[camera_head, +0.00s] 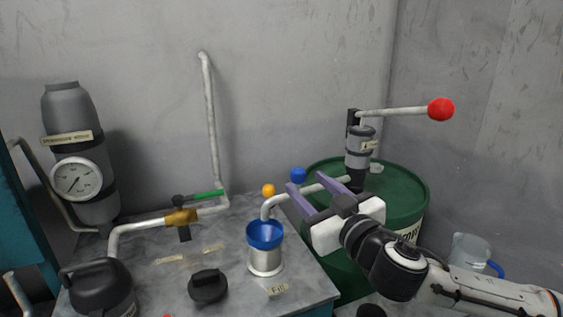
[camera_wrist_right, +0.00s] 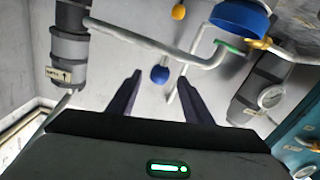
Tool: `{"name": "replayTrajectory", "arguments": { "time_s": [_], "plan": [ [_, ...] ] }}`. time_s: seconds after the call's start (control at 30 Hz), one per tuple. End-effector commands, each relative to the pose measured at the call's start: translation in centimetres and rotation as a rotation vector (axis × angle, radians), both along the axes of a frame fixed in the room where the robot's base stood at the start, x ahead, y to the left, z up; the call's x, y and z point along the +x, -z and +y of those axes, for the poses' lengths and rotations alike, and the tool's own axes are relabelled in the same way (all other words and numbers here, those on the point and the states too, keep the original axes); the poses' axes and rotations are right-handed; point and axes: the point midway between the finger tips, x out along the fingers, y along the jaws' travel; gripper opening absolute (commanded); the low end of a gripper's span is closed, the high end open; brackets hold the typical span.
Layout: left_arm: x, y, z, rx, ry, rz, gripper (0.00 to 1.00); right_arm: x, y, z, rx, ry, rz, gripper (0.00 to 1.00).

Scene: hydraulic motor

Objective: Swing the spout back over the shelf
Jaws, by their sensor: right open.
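The spout (camera_head: 325,186) is a pale bent pipe. It runs from the grey hand pump (camera_head: 360,145) on the green drum, and its curved end hangs over the blue-rimmed metal cup (camera_head: 265,254) on the shelf (camera_head: 235,291). A blue ball knob (camera_head: 298,174) appears joined to the spout by a short stem. My right gripper (camera_head: 304,181) is open beside the spout. In the right wrist view the blue knob (camera_wrist_right: 159,74) appears between its fingertips, with no clear contact. The spout (camera_wrist_right: 150,42) crosses beyond the fingers there. My left gripper is not in view.
An orange ball (camera_head: 268,190) shows behind the spout's bend. The pump lever ends in a red ball (camera_head: 441,109). The shelf holds a brass valve (camera_head: 181,217), a black cap (camera_head: 208,286) and a black handled container (camera_head: 98,284). A gauge (camera_head: 76,179) stands left; the green drum (camera_head: 405,185) stands right.

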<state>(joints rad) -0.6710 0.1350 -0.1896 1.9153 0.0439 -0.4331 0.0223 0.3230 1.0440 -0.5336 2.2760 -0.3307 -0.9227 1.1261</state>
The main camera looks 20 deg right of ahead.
Motion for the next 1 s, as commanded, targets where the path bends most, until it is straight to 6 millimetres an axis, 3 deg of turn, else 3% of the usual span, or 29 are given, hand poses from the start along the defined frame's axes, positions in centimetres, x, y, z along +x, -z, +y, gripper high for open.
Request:
{"name": "replayTrajectory", "arguments": {
  "time_s": [0.3, 0.5, 0.7, 1.0],
  "plan": [
    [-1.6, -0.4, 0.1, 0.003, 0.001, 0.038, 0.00, 5.2, -0.4, -0.1, 0.000, 0.002, -0.002, 0.46],
    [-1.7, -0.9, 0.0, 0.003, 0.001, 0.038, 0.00, 8.3, -0.1, -0.2, 0.000, 0.002, 0.000, 0.46],
    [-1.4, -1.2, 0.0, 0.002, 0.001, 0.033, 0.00, 9.8, 0.0, -0.3, -0.001, 0.000, 0.001, 0.46],
    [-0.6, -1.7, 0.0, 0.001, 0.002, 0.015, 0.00, 9.9, 0.1, -0.3, -0.001, -0.001, 0.001, 0.46]
  ]
}}
